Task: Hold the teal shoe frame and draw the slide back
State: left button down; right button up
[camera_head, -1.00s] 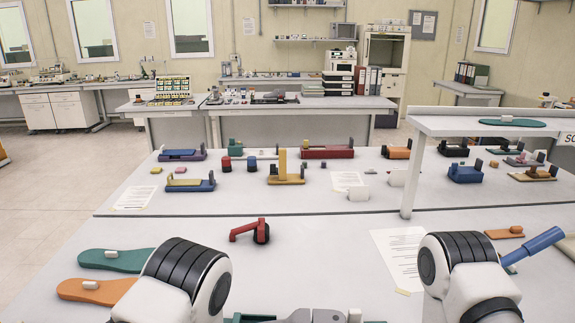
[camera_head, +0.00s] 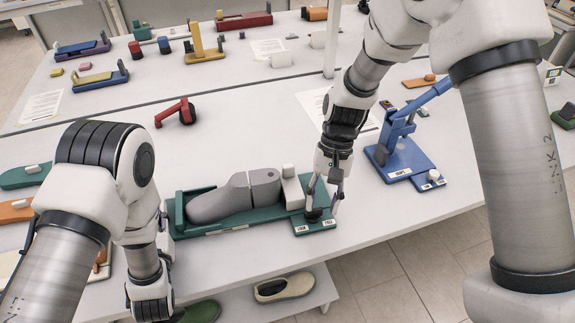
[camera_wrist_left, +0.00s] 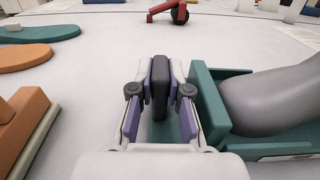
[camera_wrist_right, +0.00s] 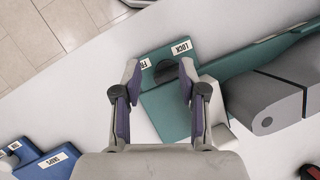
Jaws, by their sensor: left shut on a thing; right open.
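The teal shoe frame (camera_head: 250,216) lies on the near table edge and holds a grey shoe form (camera_head: 235,197). A white block (camera_head: 295,190) sits at its right end. Beyond that block is a teal plate with labels (camera_head: 322,224), reading LOCK and, partly hidden, another word, and a dark round knob (camera_head: 313,214). My left gripper (camera_wrist_left: 160,80) is shut on a dark grey upright tab (camera_wrist_left: 160,98) at the frame's left end. My right gripper (camera_wrist_right: 160,72) is open, pointing down, its fingers on either side of the knob (camera_wrist_right: 166,70); contact cannot be told.
A blue device with a lever (camera_head: 402,155) stands to the right. A red-handled tool (camera_head: 178,112) lies behind the frame. Teal (camera_head: 25,176) and orange (camera_head: 16,211) soles lie at left. Shoes (camera_head: 284,287) rest on a lower shelf below the table edge.

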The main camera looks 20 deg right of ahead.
aim_at(288, 164)
jog(key=w+a+r+n+t+h, duration=0.3)
jog(key=w+a+r+n, duration=0.1)
jog(key=w+r, duration=0.8)
jog(key=f, duration=1.3)
jog(key=shift+w+a, duration=0.1)
jog(key=shift+w, duration=0.25)
grip_shut()
